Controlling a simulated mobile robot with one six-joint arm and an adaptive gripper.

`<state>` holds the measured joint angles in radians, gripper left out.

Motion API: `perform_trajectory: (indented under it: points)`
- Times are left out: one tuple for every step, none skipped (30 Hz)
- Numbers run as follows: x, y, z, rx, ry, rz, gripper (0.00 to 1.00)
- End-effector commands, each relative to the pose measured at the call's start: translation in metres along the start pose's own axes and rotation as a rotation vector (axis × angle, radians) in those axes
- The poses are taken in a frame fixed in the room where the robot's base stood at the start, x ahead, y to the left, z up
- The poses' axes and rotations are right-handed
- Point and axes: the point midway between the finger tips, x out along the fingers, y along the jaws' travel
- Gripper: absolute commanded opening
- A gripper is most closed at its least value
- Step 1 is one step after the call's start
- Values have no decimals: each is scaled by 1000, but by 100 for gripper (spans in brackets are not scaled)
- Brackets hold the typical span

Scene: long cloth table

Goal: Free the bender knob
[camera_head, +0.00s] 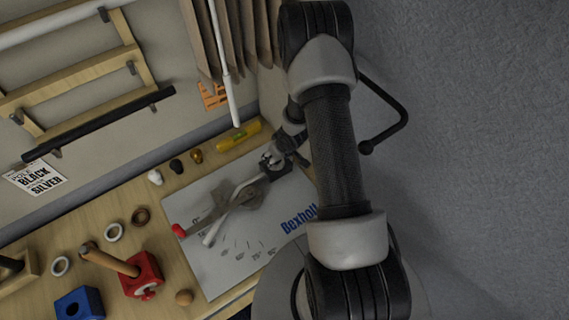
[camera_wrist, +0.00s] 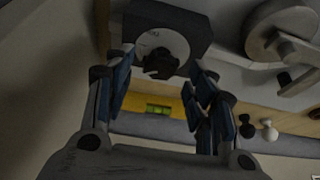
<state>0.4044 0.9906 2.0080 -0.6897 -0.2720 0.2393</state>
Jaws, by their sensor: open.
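The bender knob (camera_wrist: 158,64) is a black knob on a round pale dial, on the face of a dark block (camera_wrist: 190,25) in the wrist view. My gripper (camera_wrist: 160,58) is open, its two blue-padded fingers on either side of the knob in the picture. I cannot tell whether they touch it. In the head view my gripper (camera_head: 277,152) is at the right end of the bender (camera_head: 240,192), where it hides most of the knob. The bender has a red-tipped handle (camera_head: 178,230) and lies on a white printed board (camera_head: 240,255).
A yellow spirit level (camera_head: 239,136) lies behind the bender by the wall. Small white, black and brass knobs (camera_head: 196,157) stand left of it. A red block (camera_head: 143,275), a blue block (camera_head: 79,304) and several rings (camera_head: 114,232) sit on the table at left.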

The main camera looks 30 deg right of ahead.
Motion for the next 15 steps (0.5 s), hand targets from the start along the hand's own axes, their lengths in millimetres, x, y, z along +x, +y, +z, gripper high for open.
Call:
perform_trajectory:
  points:
    - [-7, 1, -1, 0, 3, 2, 51]
    - [-10, 1, 1, 2, 1, 1, 51]
    - [-11, 0, 10, 6, -2, -1, 51]
    - [-14, 0, 16, 7, -2, -1, 51]
    - [-16, 0, 22, 7, -2, 0, 51]
    - [-20, 1, 30, 8, -2, 0, 51]
    - [-22, 1, 37, 8, -3, 0, 51]
    - [-25, 1, 43, 8, -2, 0, 51]
    - [-29, 1, 52, 8, -3, 1, 51]
    - [-31, 1, 59, 8, -3, 0, 51]
    - [-34, 0, 65, 6, -3, 0, 51]
    - [-37, 1, 72, 7, -2, 1, 51]
    - [-39, 1, 78, 7, -3, 0, 51]
    - [-41, 1, 83, 6, -1, 0, 51]
    - [-44, 0, 89, 5, -2, 0, 51]
